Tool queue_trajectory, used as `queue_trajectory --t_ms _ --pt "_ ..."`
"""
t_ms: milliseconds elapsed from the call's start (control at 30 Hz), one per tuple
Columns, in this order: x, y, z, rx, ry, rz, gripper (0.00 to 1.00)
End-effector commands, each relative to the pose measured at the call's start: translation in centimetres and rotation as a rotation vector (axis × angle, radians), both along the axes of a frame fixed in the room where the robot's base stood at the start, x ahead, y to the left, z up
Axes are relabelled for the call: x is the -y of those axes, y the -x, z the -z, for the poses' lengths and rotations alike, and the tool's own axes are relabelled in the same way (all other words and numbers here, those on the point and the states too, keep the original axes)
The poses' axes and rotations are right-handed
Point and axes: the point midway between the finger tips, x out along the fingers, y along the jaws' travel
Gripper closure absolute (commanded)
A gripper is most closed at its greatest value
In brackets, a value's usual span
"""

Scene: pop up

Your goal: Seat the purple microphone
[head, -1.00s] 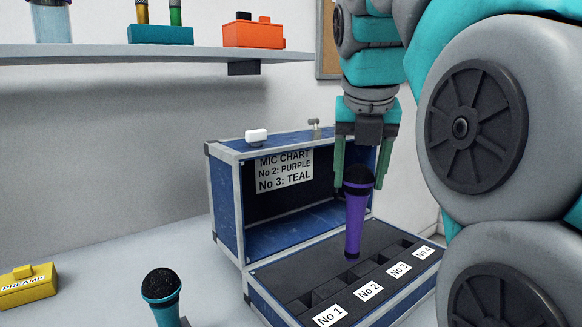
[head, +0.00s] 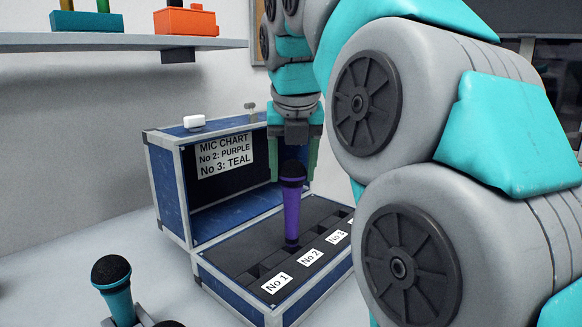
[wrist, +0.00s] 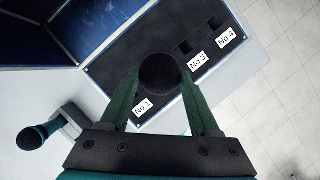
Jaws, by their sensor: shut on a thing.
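The purple microphone (head: 291,210) stands upright in my gripper (head: 292,172), black head up, its shaft pointing down at the case's foam tray. My gripper's green fingers (wrist: 160,78) are shut on its dark head (wrist: 159,73). Its lower end is at the slot behind the No 2 label (head: 310,257); I cannot tell whether the tip is inside. In the wrist view the head hides that slot and label. The open blue case (head: 226,291) has a lid chart (head: 225,156) reading No 2: PURPLE, No 3: TEAL.
A teal microphone (head: 114,284) rests in a holder left of the case. A shelf (head: 100,43) with an orange box (head: 187,20) is above at the back. A white object (head: 194,122) sits on the lid. Slots by No 3 (wrist: 198,60) and No 4 (wrist: 226,37) look empty.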

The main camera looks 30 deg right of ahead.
Motion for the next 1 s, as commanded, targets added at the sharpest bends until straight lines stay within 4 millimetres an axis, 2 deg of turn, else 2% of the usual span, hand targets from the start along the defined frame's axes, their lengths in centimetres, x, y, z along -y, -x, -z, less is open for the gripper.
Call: queue_trajectory --t_ms 633,1000 --pt "0.0 0.0 0.0 0.0 0.0 0.0 0.93" --pt "0.0 0.0 1.0 -0.003 0.0 0.0 0.93"
